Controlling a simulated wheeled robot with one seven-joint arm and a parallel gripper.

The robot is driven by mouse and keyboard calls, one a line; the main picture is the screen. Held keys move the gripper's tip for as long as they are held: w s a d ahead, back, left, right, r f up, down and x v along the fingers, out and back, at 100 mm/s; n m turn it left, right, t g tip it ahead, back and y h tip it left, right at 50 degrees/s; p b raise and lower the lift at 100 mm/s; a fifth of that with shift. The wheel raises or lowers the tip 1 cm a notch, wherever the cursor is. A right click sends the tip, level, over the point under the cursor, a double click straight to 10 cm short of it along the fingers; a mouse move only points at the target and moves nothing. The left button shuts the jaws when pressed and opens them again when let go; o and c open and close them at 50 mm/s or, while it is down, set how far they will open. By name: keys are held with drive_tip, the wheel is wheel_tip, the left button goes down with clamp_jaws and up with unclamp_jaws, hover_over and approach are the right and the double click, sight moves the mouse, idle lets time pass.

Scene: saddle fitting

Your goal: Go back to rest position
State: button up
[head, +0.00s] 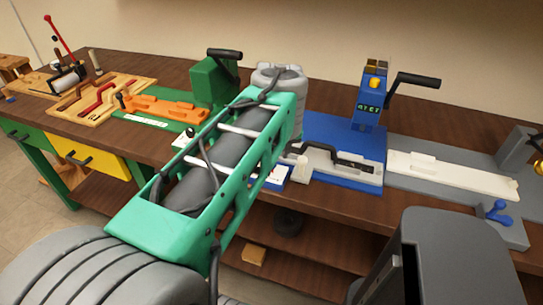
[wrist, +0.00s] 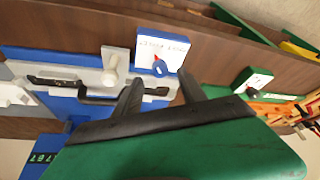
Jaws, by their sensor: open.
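My gripper (wrist: 160,88) shows in the wrist view as two dark fingers spread apart, with nothing between them. It is above the workbench, over the area beside the blue fixture (wrist: 30,55). In the head view, my green arm hides the gripper. The blue fixture (head: 325,130) there carries a grey clamp part with a black handle (head: 318,148). The wrist view shows the same black handle (wrist: 97,97) to the left of the fingers, and I cannot tell the gap between them.
The blue press column (head: 370,100) and green press (head: 210,80) stand up from the workbench (head: 110,65). A grey rail with a white bar (head: 440,172) lies right, and a wooden tool board (head: 90,115) left.

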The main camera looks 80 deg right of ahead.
drive_tip(key=shift+v, duration=1.7)
